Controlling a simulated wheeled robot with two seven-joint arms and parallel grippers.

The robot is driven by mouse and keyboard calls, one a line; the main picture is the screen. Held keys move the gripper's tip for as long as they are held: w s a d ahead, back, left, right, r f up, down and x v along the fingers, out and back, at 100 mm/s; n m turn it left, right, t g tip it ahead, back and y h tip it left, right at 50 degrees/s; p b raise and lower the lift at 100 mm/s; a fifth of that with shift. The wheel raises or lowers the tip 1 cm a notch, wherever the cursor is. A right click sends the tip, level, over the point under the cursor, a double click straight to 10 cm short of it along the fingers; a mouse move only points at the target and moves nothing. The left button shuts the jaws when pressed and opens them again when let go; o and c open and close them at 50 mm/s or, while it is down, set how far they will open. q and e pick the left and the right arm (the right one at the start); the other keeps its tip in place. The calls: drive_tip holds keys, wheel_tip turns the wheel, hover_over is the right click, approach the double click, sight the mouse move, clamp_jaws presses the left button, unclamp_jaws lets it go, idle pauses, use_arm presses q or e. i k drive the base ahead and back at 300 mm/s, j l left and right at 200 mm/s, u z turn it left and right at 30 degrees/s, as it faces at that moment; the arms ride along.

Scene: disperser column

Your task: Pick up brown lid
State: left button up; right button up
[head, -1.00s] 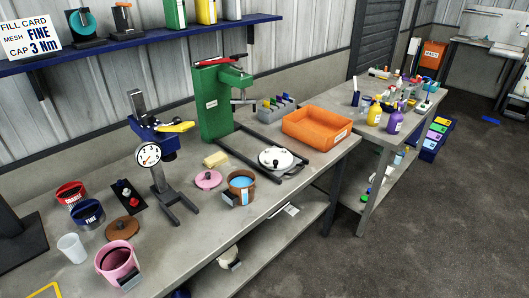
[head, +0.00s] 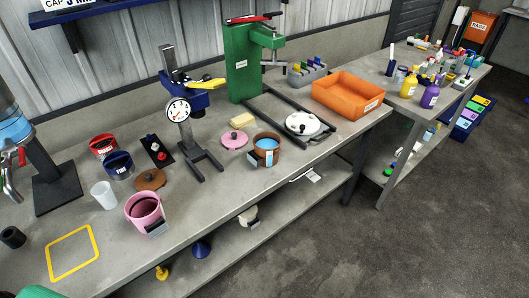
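The brown lid (head: 151,180) is a flat round disc with a small dark knob. It lies on the grey workbench (head: 205,205), knob up, in the left half of the head view. It sits just behind the pink pot (head: 144,212) and to the right of the white cup (head: 103,195). A brown pot (head: 257,157) with blue contents stands farther right, with the pink lid (head: 234,140) beside it. Neither of my grippers is in view, and nothing is seen holding the brown lid.
A press with a dial (head: 178,111) stands right of the brown lid. Red (head: 103,147) and blue (head: 118,165) cups and a dark plate (head: 156,151) lie behind it. A yellow outline (head: 73,252) marks bare bench at front left. A dark stand (head: 55,187) is at the left edge.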

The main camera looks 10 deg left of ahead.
sight(152, 180)
drive_tip(key=u, duration=1.4)
